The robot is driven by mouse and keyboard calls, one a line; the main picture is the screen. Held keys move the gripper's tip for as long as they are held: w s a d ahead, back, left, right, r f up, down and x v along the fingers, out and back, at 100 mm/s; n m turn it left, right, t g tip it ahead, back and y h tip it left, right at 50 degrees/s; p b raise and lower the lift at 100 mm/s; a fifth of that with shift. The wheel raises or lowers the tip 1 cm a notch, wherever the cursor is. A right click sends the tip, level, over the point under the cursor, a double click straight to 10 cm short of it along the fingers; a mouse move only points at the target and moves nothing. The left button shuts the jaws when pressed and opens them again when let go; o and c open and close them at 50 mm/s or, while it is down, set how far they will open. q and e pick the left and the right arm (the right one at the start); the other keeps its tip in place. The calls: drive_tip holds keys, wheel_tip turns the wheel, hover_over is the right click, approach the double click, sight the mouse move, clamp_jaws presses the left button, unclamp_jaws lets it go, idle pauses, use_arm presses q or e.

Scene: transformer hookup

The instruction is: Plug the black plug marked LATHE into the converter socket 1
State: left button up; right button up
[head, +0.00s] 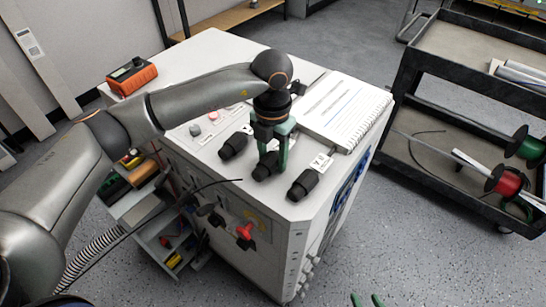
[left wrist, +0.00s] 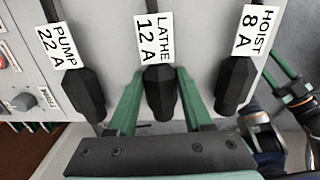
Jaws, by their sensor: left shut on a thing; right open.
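The black LATHE plug, tagged LATHE 12 A, lies in the middle of a row of plugs on the white cabinet top, in the head view (head: 265,168) and the left wrist view (left wrist: 160,94). My left gripper (head: 272,150) reaches down over it, its green fingers on either side, shut on the plug; they also show in the left wrist view (left wrist: 160,82). The plug appears still at the cabinet top. My right gripper (head: 367,300) shows only green fingertips, apart, at the bottom edge; it is open and empty. I cannot make out converter socket 1.
The PUMP plug (left wrist: 84,92) and HOIST plug (left wrist: 235,86) lie on either side. A notebook (head: 345,110) and an orange meter (head: 132,75) lie on the cabinet top (head: 215,58). A red fitting (head: 244,232) sticks out of the cabinet front. A dark cart (head: 440,100) stands right.

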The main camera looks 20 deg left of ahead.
sight(272, 154)
use_arm(q)
drive_tip(key=shift+r, duration=0.15)
drive_tip(key=shift+r+p, duration=1.9)
drive_tip(key=shift+r, duration=1.05)
